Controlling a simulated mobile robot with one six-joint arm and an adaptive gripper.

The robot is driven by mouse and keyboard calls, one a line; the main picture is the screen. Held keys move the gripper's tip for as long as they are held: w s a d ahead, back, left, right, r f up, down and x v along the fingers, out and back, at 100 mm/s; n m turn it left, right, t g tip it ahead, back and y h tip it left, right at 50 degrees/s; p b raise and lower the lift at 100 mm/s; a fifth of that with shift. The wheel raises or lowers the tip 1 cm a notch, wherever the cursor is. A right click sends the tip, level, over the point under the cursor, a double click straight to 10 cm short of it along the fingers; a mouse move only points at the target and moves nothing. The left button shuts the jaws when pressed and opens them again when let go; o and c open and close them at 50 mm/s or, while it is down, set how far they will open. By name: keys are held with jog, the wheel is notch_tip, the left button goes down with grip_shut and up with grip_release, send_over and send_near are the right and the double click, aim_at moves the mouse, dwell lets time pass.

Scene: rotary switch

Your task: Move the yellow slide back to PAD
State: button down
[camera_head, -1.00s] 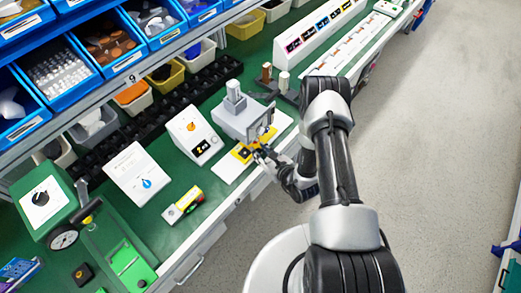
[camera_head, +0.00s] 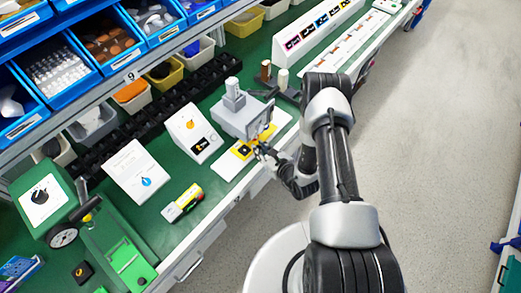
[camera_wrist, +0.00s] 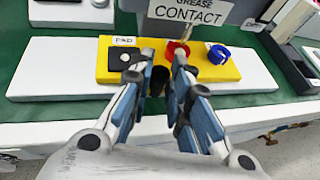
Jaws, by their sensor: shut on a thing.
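The yellow slide (camera_wrist: 205,72) lies on a long white base (camera_wrist: 50,75) in the wrist view. It carries a black square (camera_wrist: 118,55) under a PAD label (camera_wrist: 124,41), a red disc (camera_wrist: 177,52) and a blue ring (camera_wrist: 218,53). My gripper (camera_wrist: 160,62) is at the slide's front edge, its fingers closed around a dark knob (camera_wrist: 156,80) that they partly hide. A thin metal pin (camera_wrist: 188,40) stands over the red disc. In the head view the slide (camera_head: 240,150) is small, with my gripper (camera_head: 261,150) at its near side.
A grey machine (camera_head: 234,108) with a CONTACT sign (camera_wrist: 190,14) stands just behind the slide. The grey floor (camera_head: 440,150) on the right is clear.

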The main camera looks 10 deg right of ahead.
jog(key=w+d, duration=0.1)
jog(key=w+d+b, duration=0.1)
jog(key=d, duration=0.1)
jog(key=w+d+b, duration=0.1)
jog(key=w+d, duration=0.1)
jog(key=shift+d, duration=0.25)
jog(key=shift+w+d+r, duration=0.1)
jog(key=shift+w+d, duration=0.05)
jog(key=c, duration=1.8)
grip_release()
jog(key=shift+d, duration=0.1)
jog(key=v, duration=1.2)
